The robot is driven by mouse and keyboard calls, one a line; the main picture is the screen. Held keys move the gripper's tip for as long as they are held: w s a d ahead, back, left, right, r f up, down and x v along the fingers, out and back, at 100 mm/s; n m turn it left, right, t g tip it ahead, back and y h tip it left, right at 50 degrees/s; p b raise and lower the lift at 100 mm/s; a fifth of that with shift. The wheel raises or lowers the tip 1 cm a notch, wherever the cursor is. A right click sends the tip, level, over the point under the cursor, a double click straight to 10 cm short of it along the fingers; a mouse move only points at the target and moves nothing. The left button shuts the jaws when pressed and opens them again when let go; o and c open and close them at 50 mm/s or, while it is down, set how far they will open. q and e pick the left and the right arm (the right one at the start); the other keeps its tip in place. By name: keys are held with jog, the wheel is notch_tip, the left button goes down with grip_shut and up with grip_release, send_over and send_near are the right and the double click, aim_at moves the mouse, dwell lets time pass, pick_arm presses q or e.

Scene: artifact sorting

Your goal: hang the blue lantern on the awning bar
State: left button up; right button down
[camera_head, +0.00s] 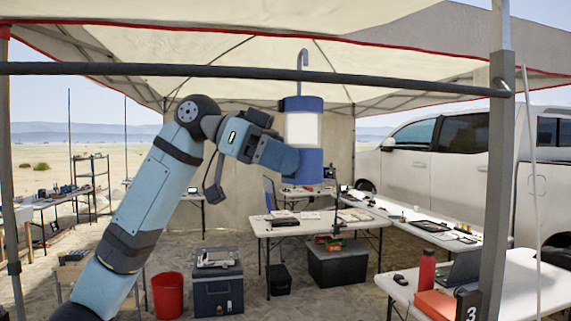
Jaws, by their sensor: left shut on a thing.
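The blue lantern (311,166) is upright, with a white middle band, blue top and base, and a grey hook (303,60) on top. My left gripper (285,157) is shut on the lantern's lower part from the left side and holds it up. The awning bar (200,71) is a dark bar running across the upper view. The hook's curved top shows above the bar and its stem crosses the bar's line. I cannot tell whether the hook sits over the bar or is apart from it. My right gripper is not in view.
An upright post (497,180) stands at the right end of the bar. Below and behind are tables (300,230), a cooler (218,292), a red bucket (167,296) and a dark crate (337,264). A white pickup (440,165) stands behind at right. The bar is otherwise bare.

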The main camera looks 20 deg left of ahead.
aim_at(296, 181)
pick_arm(q)
jog(key=shift+s+d+f+b, duration=0.4)
jog(key=shift+s+b, duration=0.15)
jog(key=shift+s, duration=0.05)
jog(key=shift+s+d+f+b, duration=0.4)
jog(key=shift+s+f+b, duration=0.05)
jog(key=shift+s+b, duration=0.2)
jog(key=shift+s+d+f+b, duration=0.4)
jog(key=shift+s+b, duration=0.1)
jog(key=shift+s, duration=0.1)
jog(key=shift+f, duration=0.15)
jog(key=o, duration=1.1)
